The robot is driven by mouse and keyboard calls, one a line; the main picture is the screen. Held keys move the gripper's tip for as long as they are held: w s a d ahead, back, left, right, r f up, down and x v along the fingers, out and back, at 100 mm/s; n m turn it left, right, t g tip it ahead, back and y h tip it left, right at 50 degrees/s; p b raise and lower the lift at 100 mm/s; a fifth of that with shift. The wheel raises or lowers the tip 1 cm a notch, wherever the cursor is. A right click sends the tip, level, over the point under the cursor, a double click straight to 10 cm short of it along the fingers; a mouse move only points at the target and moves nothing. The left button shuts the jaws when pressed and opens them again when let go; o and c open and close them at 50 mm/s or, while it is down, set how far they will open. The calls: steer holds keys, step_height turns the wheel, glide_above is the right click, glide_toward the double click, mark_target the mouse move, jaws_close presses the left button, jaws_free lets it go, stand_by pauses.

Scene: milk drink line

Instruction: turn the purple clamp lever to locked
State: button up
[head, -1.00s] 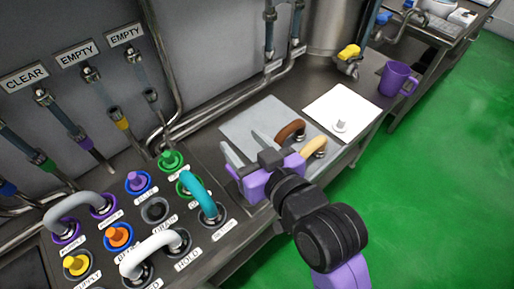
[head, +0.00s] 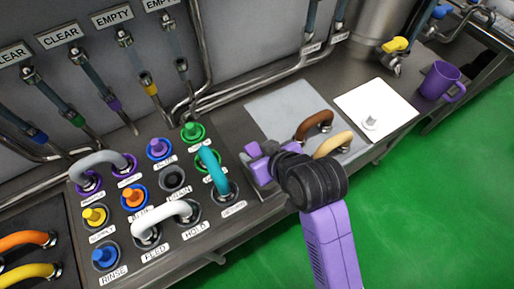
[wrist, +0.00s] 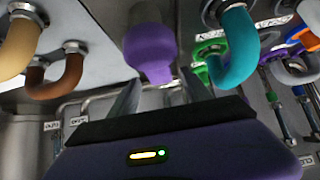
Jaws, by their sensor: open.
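In the wrist view a purple rounded piece (wrist: 150,45), which looks like the clamp lever, projects from a grey metal surface. It lies just beyond and between the fingertips of my gripper (wrist: 160,80). My gripper is open, with one finger on each side of the line to the purple piece; contact cannot be told. In the head view my gripper (head: 251,164) is low over the bench, between the teal hose loop (head: 212,172) and the cream handle (head: 334,146). The lever cannot be told apart there from my own purple parts.
The port panel on the left has several coloured plugs and a white hose loop (head: 164,216). A brown handle (head: 313,124) is beside the cream one. A white mat (head: 372,100) and purple mug (head: 440,80) stand to the right. Green floor (head: 420,220) is clear in front.

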steer(key=shift+w+a+f, duration=0.2)
steer(key=shift+w+f, duration=0.15)
steer(key=shift+f, duration=0.05)
jaws_close()
stand_by(1.3)
